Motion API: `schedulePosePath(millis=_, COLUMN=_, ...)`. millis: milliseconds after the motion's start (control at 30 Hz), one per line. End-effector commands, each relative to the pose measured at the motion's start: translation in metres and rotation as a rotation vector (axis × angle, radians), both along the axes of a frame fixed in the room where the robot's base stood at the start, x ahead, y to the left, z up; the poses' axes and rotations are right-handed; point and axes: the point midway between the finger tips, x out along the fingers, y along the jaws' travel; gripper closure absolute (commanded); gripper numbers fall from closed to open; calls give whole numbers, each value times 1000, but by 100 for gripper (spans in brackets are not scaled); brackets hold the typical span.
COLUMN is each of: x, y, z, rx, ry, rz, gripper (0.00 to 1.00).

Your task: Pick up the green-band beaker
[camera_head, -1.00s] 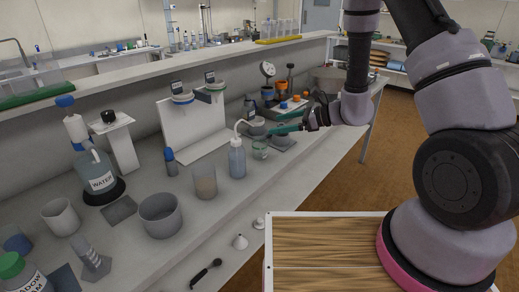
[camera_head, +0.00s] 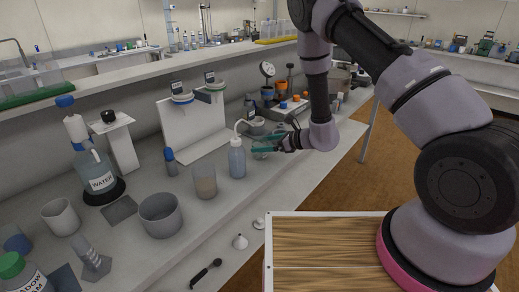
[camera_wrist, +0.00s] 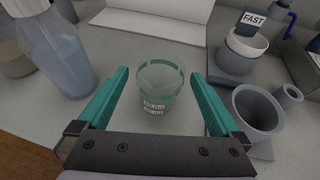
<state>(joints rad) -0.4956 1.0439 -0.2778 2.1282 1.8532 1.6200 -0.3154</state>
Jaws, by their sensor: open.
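The green-band beaker (camera_wrist: 158,85) is a clear glass with a green band near its rim and white print on its side. In the wrist view it stands upright on the bench, between the two teal fingers of my gripper (camera_wrist: 158,100). The fingers are apart, with a gap on each side of the glass, and do not appear to touch it. In the head view my gripper (camera_head: 268,143) is low over the bench beside the wash bottle, and its fingers largely hide the beaker.
A wash bottle (camera_wrist: 55,50) stands close left of the beaker in the wrist view. A grey cup (camera_wrist: 257,112) stands to the right, with a white-rimmed cup (camera_wrist: 242,50) on a base marked FAST behind it.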

Motion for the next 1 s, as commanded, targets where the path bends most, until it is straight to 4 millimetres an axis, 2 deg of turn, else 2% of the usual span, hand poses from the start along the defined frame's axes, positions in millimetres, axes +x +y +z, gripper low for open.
schedulePosePath(millis=133, x=7, y=14, z=-6, rx=0, ry=0, rz=1, gripper=0)
schedulePosePath(millis=400, x=8, y=16, z=-6, rx=0, ry=0, rz=-1, gripper=0)
schedulePosePath(millis=567, x=8, y=15, z=-6, rx=1, ry=-1, rz=-1, gripper=61)
schedulePosePath(millis=600, x=8, y=15, z=-6, rx=1, ry=-1, rz=-1, gripper=76)
schedulePosePath(millis=633, x=8, y=15, z=-6, rx=1, ry=-1, rz=-1, gripper=87)
schedulePosePath(millis=1000, x=9, y=16, z=0, rx=2, ry=-1, rz=-1, gripper=87)
